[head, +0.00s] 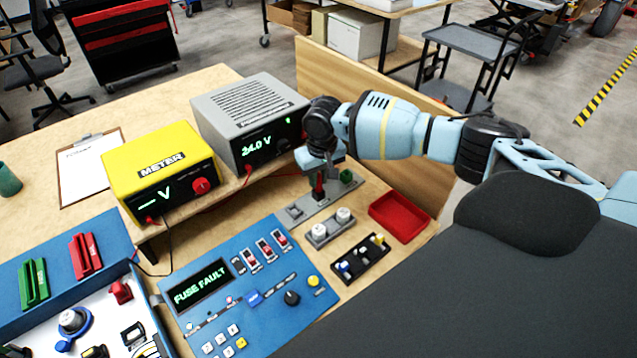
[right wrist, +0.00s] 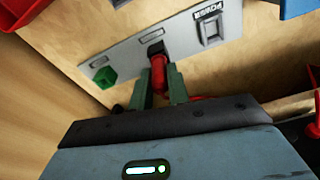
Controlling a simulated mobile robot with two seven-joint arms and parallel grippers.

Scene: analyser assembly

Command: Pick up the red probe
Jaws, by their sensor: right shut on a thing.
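The red probe (right wrist: 158,75) is between the two fingers of my right gripper (right wrist: 162,88) in the right wrist view. The fingers are shut on its red body, and its dark end is over the grey plate (right wrist: 130,62). In the head view the right gripper (head: 319,186) points down over the plate (head: 310,210), with a little of the red probe (head: 319,190) showing. I cannot tell whether the probe is still seated in the plate or just clear of it. My left gripper is not in view.
A green block (head: 347,177) is on the plate beside the gripper. A red tray (head: 399,216), white knobs (head: 343,215) and a black rack (head: 360,259) are close by. The yellow meter (head: 158,170) and grey power supply (head: 250,118) stand left. A wooden panel (head: 375,115) rises behind.

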